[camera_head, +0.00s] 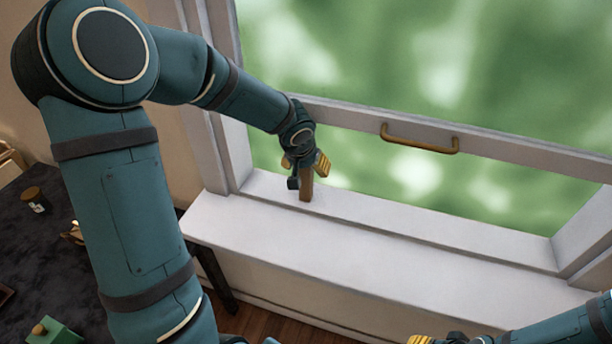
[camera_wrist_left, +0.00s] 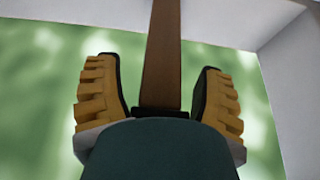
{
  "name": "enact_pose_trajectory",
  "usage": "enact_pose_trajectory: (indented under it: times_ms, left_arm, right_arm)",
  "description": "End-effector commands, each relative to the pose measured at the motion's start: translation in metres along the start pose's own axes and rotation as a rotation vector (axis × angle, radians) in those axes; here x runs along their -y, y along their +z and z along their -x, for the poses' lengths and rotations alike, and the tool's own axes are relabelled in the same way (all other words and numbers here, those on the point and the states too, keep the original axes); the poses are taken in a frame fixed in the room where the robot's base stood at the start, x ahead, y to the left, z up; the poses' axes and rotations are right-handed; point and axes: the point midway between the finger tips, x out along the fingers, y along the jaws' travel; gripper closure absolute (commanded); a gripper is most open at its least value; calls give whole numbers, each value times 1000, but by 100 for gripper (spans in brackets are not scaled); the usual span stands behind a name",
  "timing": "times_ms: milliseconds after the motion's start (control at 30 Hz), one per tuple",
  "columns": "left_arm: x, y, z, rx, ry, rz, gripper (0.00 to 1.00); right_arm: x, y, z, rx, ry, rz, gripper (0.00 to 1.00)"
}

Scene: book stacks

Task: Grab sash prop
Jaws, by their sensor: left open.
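The sash prop is a brown wooden stick (camera_head: 306,186) standing upright on the white window sill near the left side of the frame. In the left wrist view the prop (camera_wrist_left: 161,60) runs between the two yellow ridged fingers. My left gripper (camera_head: 306,164) is at the prop's upper part. Its fingers (camera_wrist_left: 160,90) are open, one on each side of the prop, with gaps visible on both sides. The prop's upper end is hidden behind the gripper in the head view. My right gripper (camera_head: 435,340) is only partly in view at the bottom edge; its fingers are cut off.
The raised window sash (camera_head: 500,147) has a brass handle (camera_head: 419,138). The white sill (camera_head: 400,246) is clear to the right of the prop. A dark table (camera_head: 30,235) at the left holds a small brown jar (camera_head: 34,199) and a green box (camera_head: 52,333).

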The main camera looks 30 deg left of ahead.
Motion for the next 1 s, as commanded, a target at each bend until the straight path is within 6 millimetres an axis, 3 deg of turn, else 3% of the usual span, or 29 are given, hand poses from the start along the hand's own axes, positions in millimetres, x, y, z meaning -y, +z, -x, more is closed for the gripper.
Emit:
enact_pose_trajectory:
  times_ms: [267, 467, 500, 1000]
  left_arm:
    - [0, 0, -4, -1, 0, -1, 31]
    - [0, 0, -4, -1, 0, -1, 96]
    - [0, 0, -4, -1, 0, -1, 100]
    - [0, -2, 2, -2, 0, 1, 100]
  right_arm:
    - [0, 1, -1, 2, 0, 0, 59]
    - [0, 1, -1, 2, 0, 0, 59]
    - [0, 1, -1, 2, 0, 0, 59]
    - [0, 0, 1, 0, 0, 0, 59]
